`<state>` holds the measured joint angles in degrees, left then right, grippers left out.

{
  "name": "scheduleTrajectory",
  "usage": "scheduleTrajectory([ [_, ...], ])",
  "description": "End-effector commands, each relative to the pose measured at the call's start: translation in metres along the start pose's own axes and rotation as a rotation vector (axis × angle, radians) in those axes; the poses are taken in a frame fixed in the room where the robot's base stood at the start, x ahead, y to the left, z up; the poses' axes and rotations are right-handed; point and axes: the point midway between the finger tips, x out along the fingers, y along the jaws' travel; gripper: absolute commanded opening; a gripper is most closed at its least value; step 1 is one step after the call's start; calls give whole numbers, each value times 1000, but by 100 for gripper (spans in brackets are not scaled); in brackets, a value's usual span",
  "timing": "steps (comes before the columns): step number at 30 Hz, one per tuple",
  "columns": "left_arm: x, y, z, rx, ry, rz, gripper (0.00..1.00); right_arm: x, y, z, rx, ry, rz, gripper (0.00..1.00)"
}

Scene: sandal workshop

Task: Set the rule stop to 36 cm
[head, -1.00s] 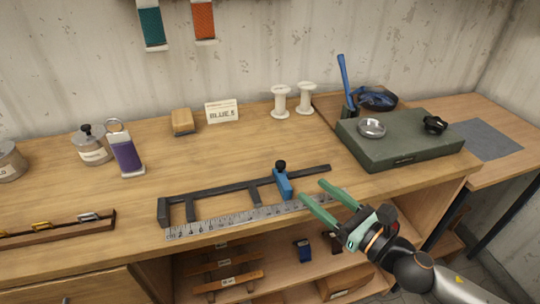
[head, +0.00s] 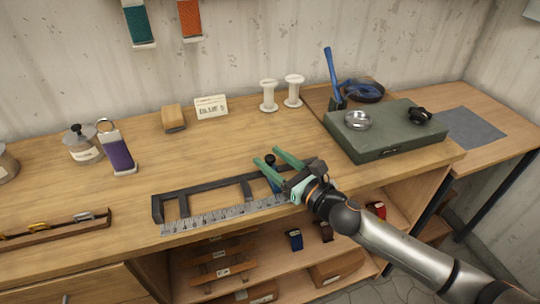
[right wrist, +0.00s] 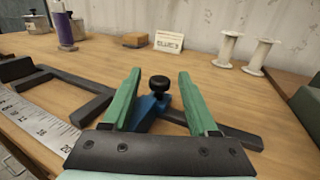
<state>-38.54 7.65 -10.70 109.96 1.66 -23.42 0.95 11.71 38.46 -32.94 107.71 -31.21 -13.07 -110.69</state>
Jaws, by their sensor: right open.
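The rule stop is a blue block (right wrist: 149,108) with a black knob (right wrist: 159,84), riding on a dark rail frame (head: 200,189) on the bench. In the head view the block is mostly hidden by my gripper, and its knob (head: 270,159) shows just past the fingers. A silver rule (head: 215,216) lies along the front of the frame; its marks are too small to read surely. My right gripper (head: 272,158) is open, its green fingers on either side of the blue stop in the right wrist view (right wrist: 158,85). No grip on it shows. My left gripper is not in view.
White spools (head: 268,95), a card (head: 211,107) and a wooden block (head: 174,118) stand behind. A purple-wrapped piece (head: 117,150) and a dark tray (head: 55,229) are left. Bench between is clear.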

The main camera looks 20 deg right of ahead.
Motion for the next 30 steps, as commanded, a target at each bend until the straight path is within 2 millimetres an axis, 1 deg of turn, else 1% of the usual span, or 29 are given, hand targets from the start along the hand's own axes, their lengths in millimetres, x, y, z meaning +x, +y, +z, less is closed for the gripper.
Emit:
scheduleTrajectory([
  [4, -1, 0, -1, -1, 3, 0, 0, 8, 0, 0, 0, 0, 1, 59],
  [13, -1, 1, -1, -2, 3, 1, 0, 9, 1, 0, 0, 0, 2, 58],
  [27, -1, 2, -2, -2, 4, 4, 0, 8, 0, 0, 0, 0, 1, 5],
  [29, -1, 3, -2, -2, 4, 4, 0, 8, 0, 0, 0, 0, 1, 0],
  [30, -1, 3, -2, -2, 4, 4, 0, 8, 0, 0, 0, 0, 1, 0],
])
